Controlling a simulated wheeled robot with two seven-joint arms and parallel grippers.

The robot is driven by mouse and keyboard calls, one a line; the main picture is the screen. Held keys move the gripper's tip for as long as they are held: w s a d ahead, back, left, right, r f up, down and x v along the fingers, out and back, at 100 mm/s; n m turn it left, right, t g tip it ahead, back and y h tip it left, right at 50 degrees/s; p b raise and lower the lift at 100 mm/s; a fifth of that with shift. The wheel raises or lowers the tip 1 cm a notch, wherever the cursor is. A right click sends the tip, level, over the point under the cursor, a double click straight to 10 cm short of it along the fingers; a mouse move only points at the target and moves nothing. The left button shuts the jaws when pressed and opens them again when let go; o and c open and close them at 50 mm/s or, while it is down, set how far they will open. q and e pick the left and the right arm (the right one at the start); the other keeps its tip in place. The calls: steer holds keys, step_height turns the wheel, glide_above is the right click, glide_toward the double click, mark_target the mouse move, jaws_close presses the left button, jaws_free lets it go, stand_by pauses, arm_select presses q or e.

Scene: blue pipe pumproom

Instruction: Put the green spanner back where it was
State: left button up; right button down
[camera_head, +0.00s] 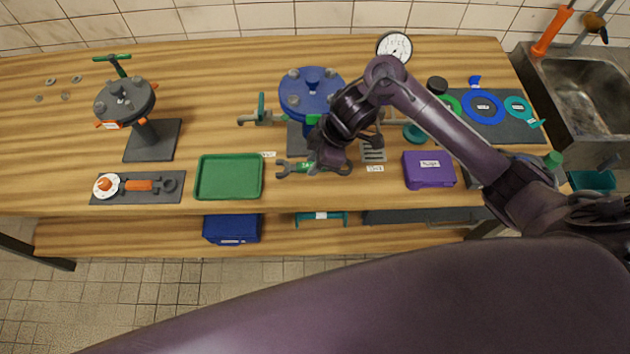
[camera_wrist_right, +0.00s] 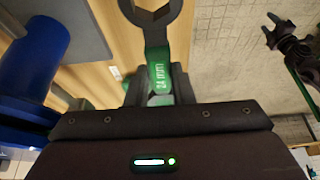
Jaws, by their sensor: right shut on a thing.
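The green spanner (camera_head: 302,168) has a dark open jaw end pointing left and a green handle. It lies across the bench front, right of the green tray; I cannot tell whether it touches the wood. My right gripper (camera_head: 322,160) is shut on its handle. The gripper hides part of the handle in the head view.
The green tray (camera_head: 229,178) is left of the spanner, a purple box (camera_head: 429,169) to its right. The blue flanged pump body (camera_head: 309,92) stands behind it. A grey valve stand (camera_head: 148,139) and a dark mat (camera_head: 110,197) with an orange-handled tool are further left. A sink (camera_head: 590,95) is right.

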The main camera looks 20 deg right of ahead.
mark_target(309, 187)
step_height(309, 187, down, 4)
steer(key=shift+r, duration=0.15)
steer(key=shift+f, duration=2.5)
arm_select(q)
steer(key=shift+w+f, duration=0.1)
steer(key=shift+f, duration=0.3)
arm_select(e)
steer(key=shift+f, duration=0.15)
steer(key=c, duration=1.3)
jaws_free()
arm_select(q)
steer(key=shift+f, duration=0.1)
arm_select(e)
steer(key=shift+o, duration=0.2)
